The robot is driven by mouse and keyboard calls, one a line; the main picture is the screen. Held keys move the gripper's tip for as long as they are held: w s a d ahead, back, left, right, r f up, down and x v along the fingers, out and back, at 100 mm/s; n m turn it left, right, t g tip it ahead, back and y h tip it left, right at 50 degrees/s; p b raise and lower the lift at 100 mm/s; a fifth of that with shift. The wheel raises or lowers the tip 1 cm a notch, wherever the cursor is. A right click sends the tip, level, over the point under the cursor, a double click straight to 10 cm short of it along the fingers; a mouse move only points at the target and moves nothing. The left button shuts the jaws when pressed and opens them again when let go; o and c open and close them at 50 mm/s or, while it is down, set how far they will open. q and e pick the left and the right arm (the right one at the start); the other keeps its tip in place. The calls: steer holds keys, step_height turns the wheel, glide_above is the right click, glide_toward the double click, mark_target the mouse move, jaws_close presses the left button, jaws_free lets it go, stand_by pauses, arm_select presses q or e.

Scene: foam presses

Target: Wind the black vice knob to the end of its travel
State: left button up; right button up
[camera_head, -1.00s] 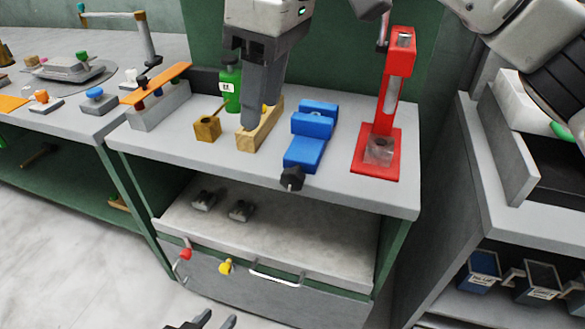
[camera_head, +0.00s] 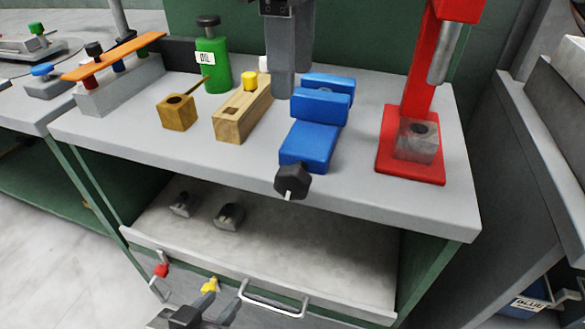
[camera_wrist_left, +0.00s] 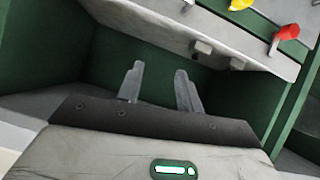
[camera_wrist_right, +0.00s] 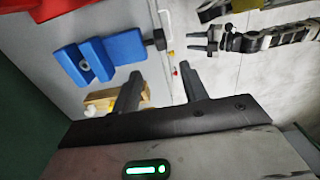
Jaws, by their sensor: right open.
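The blue vice (camera_head: 310,130) stands on the grey bench top, with its black knob (camera_head: 292,181) at the front end, over the bench's front edge. The vice (camera_wrist_right: 105,55) and knob (camera_wrist_right: 155,40) also show in the right wrist view. My right gripper (camera_head: 284,92) comes down from the top in the head view, beside the vice's rear blocks and apart from the knob. Its fingers are open and empty in its wrist view (camera_wrist_right: 160,78). My left gripper (camera_head: 205,314) is low in front of the drawer. Its fingers are apart and empty in the left wrist view (camera_wrist_left: 160,72).
A wooden block with a yellow knob (camera_head: 243,108), a small wooden cube (camera_head: 177,112) and a green oil bottle (camera_head: 213,65) stand left of the vice. A red press (camera_head: 410,160) stands to the right. The lower shelf holds two small grey parts (camera_head: 229,215).

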mark_target(293, 169)
step_height(293, 169, down, 13)
steer(key=b, duration=0.3)
steer(key=shift+f+b, duration=0.1)
steer(key=shift+b, duration=0.25)
steer(key=shift+f, duration=0.5)
arm_select(q)
step_height(293, 169, down, 8)
steer(key=w+d+g, duration=0.1)
steer(key=shift+d+g, duration=0.35)
steer(key=shift+g, duration=0.05)
steer(key=shift+r, duration=0.1)
steer(key=shift+a, duration=0.1)
arm_select(e)
jaws_close()
